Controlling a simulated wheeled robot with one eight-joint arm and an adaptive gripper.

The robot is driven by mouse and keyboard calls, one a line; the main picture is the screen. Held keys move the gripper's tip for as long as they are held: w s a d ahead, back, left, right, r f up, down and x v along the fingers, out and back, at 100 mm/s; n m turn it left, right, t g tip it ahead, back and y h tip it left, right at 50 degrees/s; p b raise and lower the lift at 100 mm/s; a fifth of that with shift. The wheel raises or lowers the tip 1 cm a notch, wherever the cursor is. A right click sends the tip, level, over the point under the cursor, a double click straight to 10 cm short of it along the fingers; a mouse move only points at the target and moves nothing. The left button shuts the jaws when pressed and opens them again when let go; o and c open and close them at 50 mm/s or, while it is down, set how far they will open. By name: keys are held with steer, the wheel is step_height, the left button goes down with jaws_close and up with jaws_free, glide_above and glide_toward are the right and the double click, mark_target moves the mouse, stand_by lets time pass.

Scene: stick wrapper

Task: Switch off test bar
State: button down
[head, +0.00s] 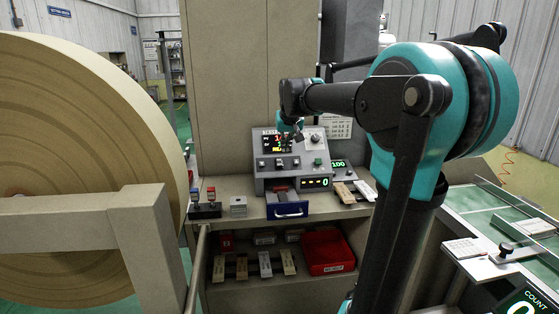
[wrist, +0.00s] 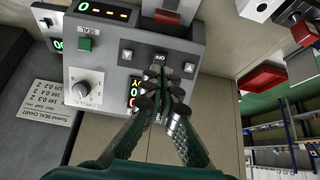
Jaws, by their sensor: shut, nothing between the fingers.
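The grey tester (head: 262,184) stands on the bench at the centre of the head view. Its sloped panel has a dark display, a dial and a row of small switches. In the wrist view the tester's panel (wrist: 105,68) appears upside down, with an "OFF" label (wrist: 159,57). Two small switches (wrist: 126,55) (wrist: 188,67) flank that label. My gripper (wrist: 165,88) is shut and empty, its fingertips close over the panel by the label. They hide whatever lies behind them. My gripper also shows before the display in the head view (head: 297,135). I cannot tell whether it touches.
A red bin (head: 327,250) is on the lower shelf. A large roll (head: 80,110) fills the left.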

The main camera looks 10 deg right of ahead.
mark_target(280, 164)
steer(key=shift+w+a+r, duration=0.25)
steer(key=shift+w+r, duration=0.6)
steer(key=shift+r, duration=0.15)
steer(key=shift+f, duration=0.1)
steer(key=x, duration=1.4)
steer(key=shift+w, duration=0.1)
